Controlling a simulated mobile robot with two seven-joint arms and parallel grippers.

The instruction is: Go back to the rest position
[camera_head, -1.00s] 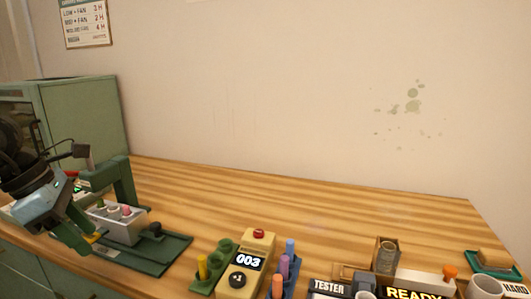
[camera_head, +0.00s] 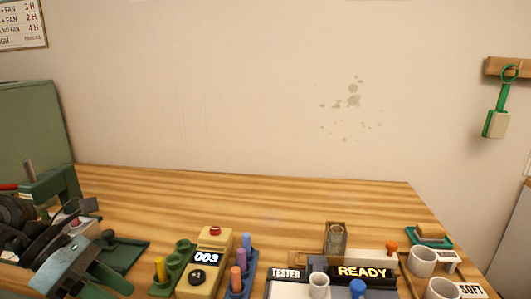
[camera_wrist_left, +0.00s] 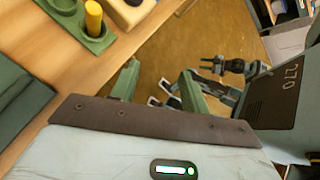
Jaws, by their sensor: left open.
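My left gripper (camera_head: 95,285) is low at the left of the head view, in front of the bench's near edge, with nothing seen between its fingers. In the left wrist view its two green fingers (camera_wrist_left: 160,84) stand apart and empty, with brown floor behind them. A dark jointed part of my own body shows beyond them; I cannot tell whether it includes my right gripper. My right gripper does not show in the head view.
The wooden bench (camera_head: 280,205) is clear at the back. Along its front stand a cream counter (camera_head: 208,262) reading 003, a green holder with a yellow stick (camera_head: 160,270), a tester (camera_head: 364,272) reading READY and white cups (camera_head: 422,262). A green machine (camera_head: 50,187) is at left.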

